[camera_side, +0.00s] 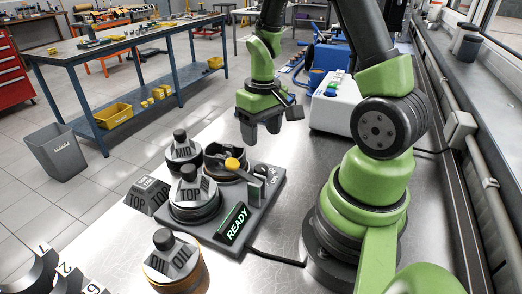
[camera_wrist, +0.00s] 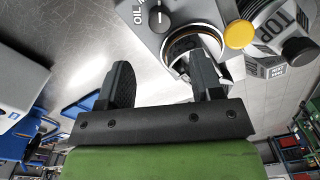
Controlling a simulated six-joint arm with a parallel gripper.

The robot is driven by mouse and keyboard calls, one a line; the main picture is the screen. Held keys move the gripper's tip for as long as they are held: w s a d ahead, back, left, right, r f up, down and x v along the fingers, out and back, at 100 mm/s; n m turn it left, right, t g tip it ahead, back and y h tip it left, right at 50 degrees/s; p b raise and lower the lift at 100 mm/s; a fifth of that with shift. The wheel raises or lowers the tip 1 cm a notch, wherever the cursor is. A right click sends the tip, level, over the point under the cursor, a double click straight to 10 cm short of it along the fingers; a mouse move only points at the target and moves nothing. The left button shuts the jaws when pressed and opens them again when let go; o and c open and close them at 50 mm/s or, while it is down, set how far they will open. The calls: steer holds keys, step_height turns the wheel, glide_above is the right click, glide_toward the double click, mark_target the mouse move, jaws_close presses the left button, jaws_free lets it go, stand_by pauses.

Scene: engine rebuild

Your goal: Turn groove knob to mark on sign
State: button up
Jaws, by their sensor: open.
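A dark round knob (camera_wrist: 156,17) with a pale line across it sits on a grey plate (camera_wrist: 180,10) lettered "OIL" in the wrist view. In the side view the knob (camera_side: 262,170) is small, near the back right corner of the dark fixture. A dark wedge-shaped sign (camera_side: 148,194) lettered "TOP" stands left of the fixture; its smaller marks are too small to read. My gripper (camera_side: 261,128) is open and empty above and behind the fixture, apart from the knob. In the wrist view its two fingers (camera_wrist: 163,82) are spread wide below the knob.
A ring-shaped holder (camera_wrist: 195,42) with a yellow-tipped lever (camera_side: 232,164) is beside the knob. Canisters labelled "MID" (camera_side: 184,152), "TOP" (camera_side: 195,198) and "OIL" (camera_side: 176,262) stand nearby. A "READY" display (camera_side: 236,224) is at the front. A white button box (camera_side: 335,105) is behind right.

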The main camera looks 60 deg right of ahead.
mark_target(261, 167)
steer(key=shift+a+f, duration=0.1)
steer(key=shift+f, duration=4.7)
